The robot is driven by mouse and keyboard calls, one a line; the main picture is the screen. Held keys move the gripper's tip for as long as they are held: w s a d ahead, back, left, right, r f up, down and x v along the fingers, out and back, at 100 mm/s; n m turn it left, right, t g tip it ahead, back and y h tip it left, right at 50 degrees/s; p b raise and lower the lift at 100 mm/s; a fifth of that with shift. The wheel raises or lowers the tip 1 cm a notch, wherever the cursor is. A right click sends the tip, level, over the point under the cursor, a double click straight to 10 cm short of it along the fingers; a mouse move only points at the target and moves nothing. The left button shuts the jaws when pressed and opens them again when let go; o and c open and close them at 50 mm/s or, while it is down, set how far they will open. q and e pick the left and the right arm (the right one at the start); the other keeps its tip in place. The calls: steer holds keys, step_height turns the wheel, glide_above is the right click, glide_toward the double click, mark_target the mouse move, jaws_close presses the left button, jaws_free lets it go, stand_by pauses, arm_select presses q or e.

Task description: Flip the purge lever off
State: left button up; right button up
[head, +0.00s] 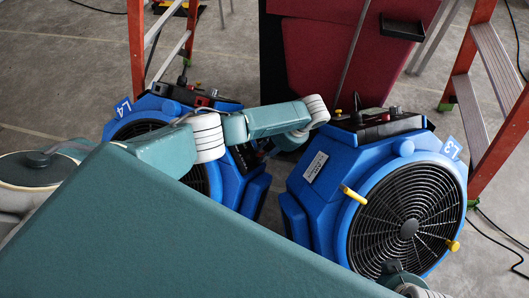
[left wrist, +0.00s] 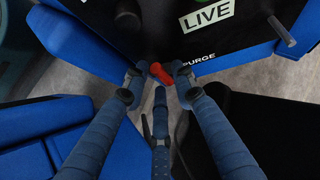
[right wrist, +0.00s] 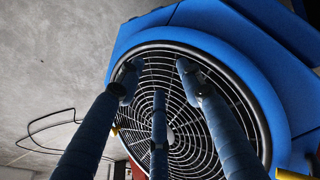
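The purge lever (left wrist: 160,73) is a small red handle at the edge of a black panel, beside the printed word PURGE in the left wrist view. My left gripper (left wrist: 160,68) has its fingertips on either side of the lever, with small gaps showing; a third finger is below. I cannot tell whether any finger touches it. In the head view, my left arm reaches between two blue fans and its fingers are not clearly visible. My right gripper (right wrist: 158,70) is open and empty in front of the round fan grille (right wrist: 165,135).
The blue fan marked L4 (head: 255,190) stands left and the one marked L3 (head: 308,205) right, with a narrow gap between. A dark red cabinet (head: 310,60) is behind. Orange ladders (head: 137,50) flank the fans. Black cable (head: 510,240) lies on the right floor.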

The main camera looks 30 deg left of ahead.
arm_select(q)
steer(key=v, duration=1.2)
stand_by(0.4)
